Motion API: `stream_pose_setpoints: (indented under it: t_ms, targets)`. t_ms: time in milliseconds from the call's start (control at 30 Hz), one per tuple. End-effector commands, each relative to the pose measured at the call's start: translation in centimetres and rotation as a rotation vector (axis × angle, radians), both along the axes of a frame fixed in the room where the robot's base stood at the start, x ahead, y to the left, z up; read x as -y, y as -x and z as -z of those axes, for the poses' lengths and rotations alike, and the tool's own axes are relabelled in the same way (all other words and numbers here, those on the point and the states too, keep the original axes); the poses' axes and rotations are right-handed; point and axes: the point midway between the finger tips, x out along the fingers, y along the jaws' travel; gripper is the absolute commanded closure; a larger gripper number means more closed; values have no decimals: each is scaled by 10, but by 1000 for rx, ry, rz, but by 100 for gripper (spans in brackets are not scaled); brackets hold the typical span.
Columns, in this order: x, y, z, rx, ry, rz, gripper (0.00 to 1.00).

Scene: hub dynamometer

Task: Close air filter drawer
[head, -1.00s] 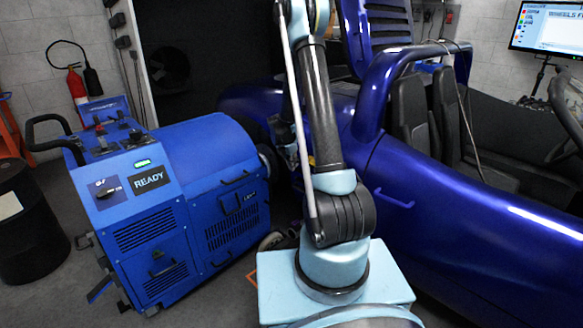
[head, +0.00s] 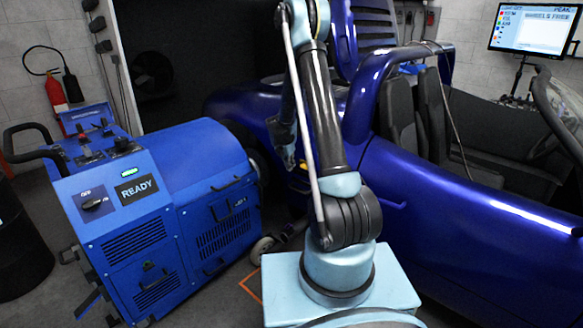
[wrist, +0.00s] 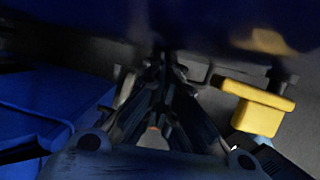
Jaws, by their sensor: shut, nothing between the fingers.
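The blue dynamometer unit (head: 135,200) stands at the left in the head view, with a READY display. Its lower front has a slotted panel with a small handle (head: 153,277) that looks like a drawer front. I cannot tell for sure that it is the air filter drawer, or how far out it stands. My gripper (head: 288,158) hangs beside the purple-blue car, right of the unit and apart from that panel. In the wrist view my gripper (wrist: 168,68) is shut and empty, its fingers together in dim light.
The car (head: 430,215) fills the right side, close to my arm. A caster wheel (head: 264,248) stands between unit and car. A black drum (head: 18,245) is at far left. A yellow block (wrist: 258,105) shows in the wrist view. Some floor is free before the unit.

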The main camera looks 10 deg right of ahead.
Motion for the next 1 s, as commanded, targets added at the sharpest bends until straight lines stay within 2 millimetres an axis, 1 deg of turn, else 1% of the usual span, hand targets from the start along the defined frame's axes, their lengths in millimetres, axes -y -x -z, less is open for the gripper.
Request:
stream_pose_setpoints:
  t_ms: [33,200,267,433,533,1000]
  targets:
    - [4,-4,-1,7,7,3,100]
    - [-1,-2,-1,8,7,2,100]
    - [-6,2,-1,7,6,0,100]
    - [-31,18,1,1,3,-6,100]
    - [-36,22,-13,1,2,-4,100]
    - [-46,39,-73,0,1,4,100]
